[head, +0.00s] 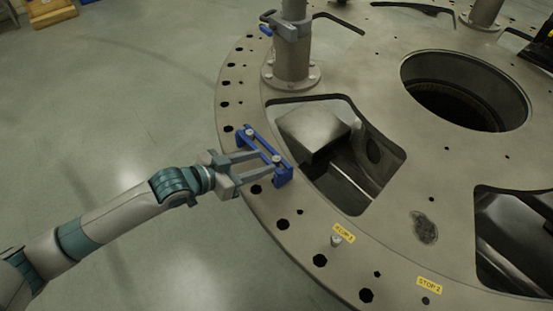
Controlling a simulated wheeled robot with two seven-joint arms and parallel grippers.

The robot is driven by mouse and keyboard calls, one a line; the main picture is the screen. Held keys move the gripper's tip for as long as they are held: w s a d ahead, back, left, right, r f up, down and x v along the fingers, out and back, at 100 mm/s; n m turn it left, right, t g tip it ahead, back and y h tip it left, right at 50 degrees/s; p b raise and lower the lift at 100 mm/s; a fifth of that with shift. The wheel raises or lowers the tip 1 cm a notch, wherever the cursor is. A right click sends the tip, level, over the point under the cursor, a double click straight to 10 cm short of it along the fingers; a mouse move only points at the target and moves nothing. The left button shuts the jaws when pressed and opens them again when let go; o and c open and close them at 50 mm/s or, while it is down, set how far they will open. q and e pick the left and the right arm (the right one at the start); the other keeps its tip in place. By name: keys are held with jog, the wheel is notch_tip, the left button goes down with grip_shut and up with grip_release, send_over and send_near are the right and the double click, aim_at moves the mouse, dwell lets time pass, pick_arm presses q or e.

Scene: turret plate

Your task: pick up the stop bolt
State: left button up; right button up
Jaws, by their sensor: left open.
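A blue holder (284,175) sits on the turret plate's (390,245) outer rim, at the left of the head view. Two small grey bolt heads show in it, a far one (249,132) and a near one (276,158). My left gripper (262,163) is open, its two fingers reaching over the holder from the left. The near bolt lies close to the fingertips; I cannot tell whether they touch it. A short grey peg (336,240) stands on the plate by a yellow label. No label tells which is the stop bolt. My right gripper is out of view.
A grey post (291,55) with a clamp rises behind the holder. Large cut-outs open in the plate, one (370,150) right of the holder. A yellow "STOP 2" label (430,284) is at the lower right. The floor (110,120) at left is clear.

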aim_at(275, 159)
pick_arm(q)
jog(key=shift+p+x, duration=0.6)
jog(key=shift+x, duration=1.25)
jog(key=shift+s, duration=0.2)
grip_shut()
